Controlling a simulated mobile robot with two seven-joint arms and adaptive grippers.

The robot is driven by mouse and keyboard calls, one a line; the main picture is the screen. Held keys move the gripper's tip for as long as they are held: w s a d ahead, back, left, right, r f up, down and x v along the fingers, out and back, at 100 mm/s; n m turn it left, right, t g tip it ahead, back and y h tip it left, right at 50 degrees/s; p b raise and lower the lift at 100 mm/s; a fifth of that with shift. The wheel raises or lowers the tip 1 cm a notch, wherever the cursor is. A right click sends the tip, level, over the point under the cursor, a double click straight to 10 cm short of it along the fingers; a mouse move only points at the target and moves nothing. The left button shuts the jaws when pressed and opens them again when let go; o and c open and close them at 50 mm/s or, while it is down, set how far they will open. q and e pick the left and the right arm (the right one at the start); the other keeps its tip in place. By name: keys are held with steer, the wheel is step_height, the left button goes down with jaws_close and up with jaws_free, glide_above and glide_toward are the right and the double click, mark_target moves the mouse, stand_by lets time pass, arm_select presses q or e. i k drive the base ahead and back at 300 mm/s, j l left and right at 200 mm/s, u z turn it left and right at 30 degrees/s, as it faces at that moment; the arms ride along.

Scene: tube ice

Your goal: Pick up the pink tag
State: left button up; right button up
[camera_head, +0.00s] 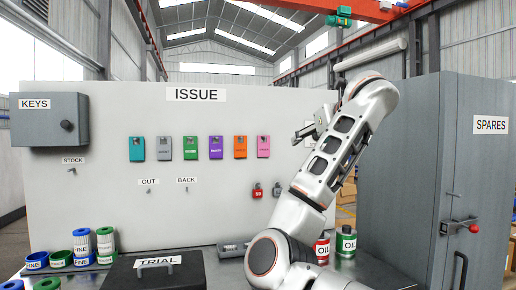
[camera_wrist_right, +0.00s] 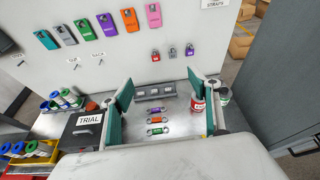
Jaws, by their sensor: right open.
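The pink tag (camera_head: 263,147) hangs at the right end of a row of coloured tags on the white ISSUE board. It also shows at the top of the right wrist view (camera_wrist_right: 153,16). My right gripper (camera_head: 303,133) is to the right of the pink tag in the head view, apart from it and partly hidden by my arm. In the right wrist view its two green-padded fingers (camera_wrist_right: 160,88) are spread wide with nothing between them. My left gripper is in neither view.
Teal, grey, green, purple and orange (camera_head: 240,147) tags hang left of the pink one. Small padlocks (camera_wrist_right: 172,53) hang below. A black TRIAL case (camera_head: 150,272), filter cups and oil cans (camera_head: 346,243) stand on the bench. A grey SPARES cabinet (camera_head: 425,170) stands at right.

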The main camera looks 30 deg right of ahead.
mark_target(263, 148)
steer(key=i+l, duration=0.2)
steer(key=i, duration=0.2)
steer(key=i+l, duration=0.2)
steer(key=i, duration=0.25)
steer(key=i+l, duration=0.2)
steer(key=i, duration=0.2)
